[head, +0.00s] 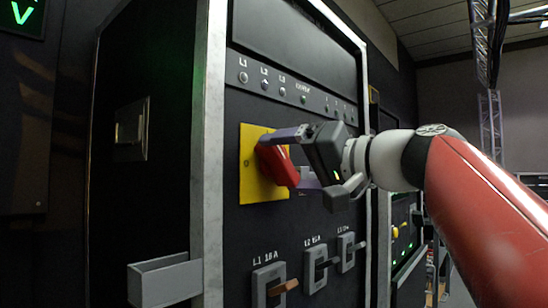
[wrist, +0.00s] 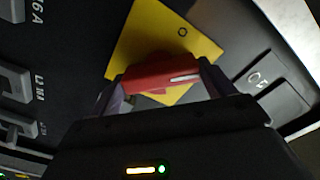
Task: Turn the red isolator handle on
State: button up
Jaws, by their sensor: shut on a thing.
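The red isolator handle (head: 277,162) sits on a yellow plate (head: 249,180) on the black cabinet's front. In the head view it is tilted, running from upper left to lower right. My gripper (head: 300,160) is shut on the handle from the right, and its body hides part of it. In the wrist view the handle (wrist: 160,76) lies across between my two fingers, with a pale mark near its right end. The yellow plate (wrist: 158,30) shows behind it, with a small round mark. The handle's exact setting against the plate's marks cannot be told.
Breakers labelled L1, L2 and L3 (head: 268,287) stand below the plate, with levers sticking out. A row of indicator lamps (head: 264,84) runs above. A grey bracket (head: 164,281) juts out at the lower left. Open room and truss (head: 490,125) lie to the right.

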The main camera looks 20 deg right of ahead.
jog(key=m+p, duration=0.2)
jog(key=m, duration=0.3)
jog(key=shift+r+m, duration=0.1)
jog(key=shift+m, duration=0.2)
jog(key=shift+m+p, duration=0.85)
jog(key=shift+m, duration=0.75)
jog(key=o, duration=0.9)
jog(key=v, duration=0.8)
